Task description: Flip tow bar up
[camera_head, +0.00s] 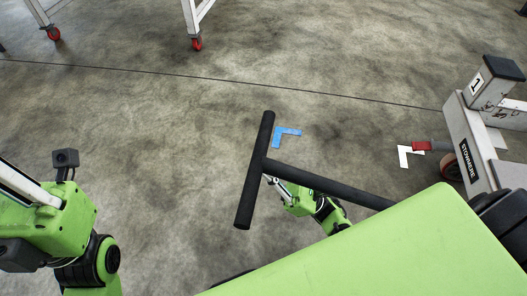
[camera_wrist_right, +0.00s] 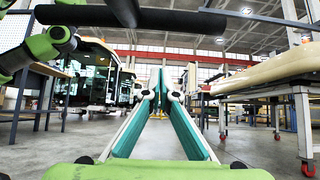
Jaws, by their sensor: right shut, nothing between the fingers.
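The tow bar (camera_head: 335,185) is a black T-shaped bar, raised above the floor in the head view. Its cross handle (camera_head: 255,170) is at the left end; its right end is hidden behind my green body. My right gripper (camera_head: 270,180) is just under the bar near the handle, partly hidden by it. In the right wrist view the teal fingers (camera_wrist_right: 160,78) meet at the tips with nothing between them, and the black handle (camera_wrist_right: 180,20) crosses above. My left gripper (camera_head: 25,185) is at the left edge, cut off, fingertips unseen.
Blue (camera_head: 280,136) and white (camera_head: 404,158) L-shaped marks lie on the floor. White table legs (camera_head: 197,15) stand at the back. The middle floor is clear.

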